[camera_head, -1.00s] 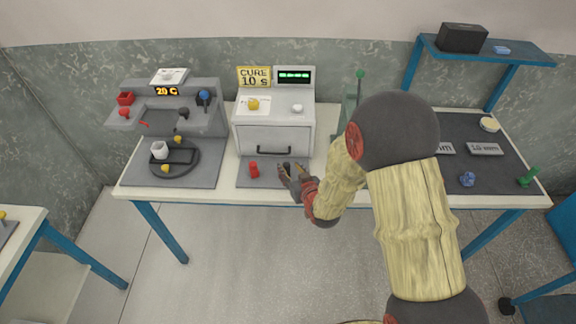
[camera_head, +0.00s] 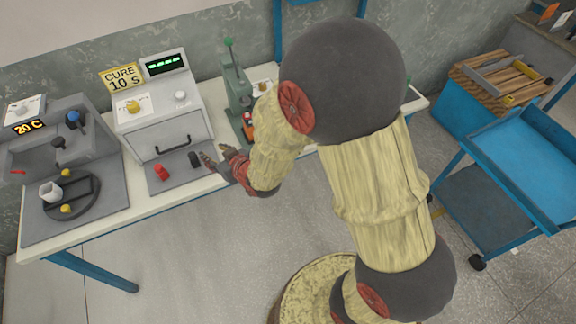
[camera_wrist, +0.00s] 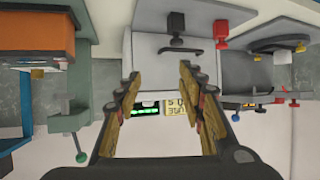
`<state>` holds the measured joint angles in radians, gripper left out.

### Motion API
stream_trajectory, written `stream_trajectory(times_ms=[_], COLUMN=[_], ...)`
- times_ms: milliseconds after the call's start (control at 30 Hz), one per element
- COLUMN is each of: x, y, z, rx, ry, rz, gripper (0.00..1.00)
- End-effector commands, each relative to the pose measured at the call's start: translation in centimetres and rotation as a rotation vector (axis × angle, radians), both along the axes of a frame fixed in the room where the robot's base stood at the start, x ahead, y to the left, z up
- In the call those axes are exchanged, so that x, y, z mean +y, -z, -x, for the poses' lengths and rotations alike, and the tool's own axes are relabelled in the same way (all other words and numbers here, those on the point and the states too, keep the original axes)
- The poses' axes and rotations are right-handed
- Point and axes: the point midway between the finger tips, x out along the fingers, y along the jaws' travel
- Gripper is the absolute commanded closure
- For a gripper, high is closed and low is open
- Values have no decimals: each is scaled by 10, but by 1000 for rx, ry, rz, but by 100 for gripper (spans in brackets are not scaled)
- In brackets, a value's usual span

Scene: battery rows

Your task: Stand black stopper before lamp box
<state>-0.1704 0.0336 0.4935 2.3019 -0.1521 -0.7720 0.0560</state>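The lamp box (camera_head: 160,128) is a grey box with a drawer handle on its front, a CURE 10 S sign and a green display above. The black stopper (camera_head: 195,160) stands upright on the grey mat (camera_head: 177,184) before the box, right of a red stopper (camera_head: 161,173). My gripper (camera_head: 214,156) is just right of the black stopper, apart from it. In the wrist view, which is upside down, my gripper (camera_wrist: 158,82) is open with nothing between its fingers, and the black stopper (camera_wrist: 176,24) shows beyond the fingertips.
A green press (camera_head: 237,90) stands right of the box. A grey station with a round plate (camera_head: 86,203) and a white cup (camera_head: 50,192) is at left. A blue cart (camera_head: 530,165) and a wooden-topped blue bench (camera_head: 470,110) are at right. Floor before the table is clear.

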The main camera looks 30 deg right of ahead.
Motion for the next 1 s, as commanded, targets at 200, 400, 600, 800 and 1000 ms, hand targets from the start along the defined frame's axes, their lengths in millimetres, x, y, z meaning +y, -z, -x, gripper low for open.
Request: stream_trajectory(times_ms=[200, 400, 600, 800, 1000], x=[-54, -94, -117, -122, -123], y=[-82, -140, -181, -196, -197], z=[28, 101, 197, 264, 280], rx=[140, 301, 456, 559, 587], ry=[113, 201, 259, 278, 281], rz=[70, 98, 96, 89, 88], gripper=[61, 61, 61, 61, 61])
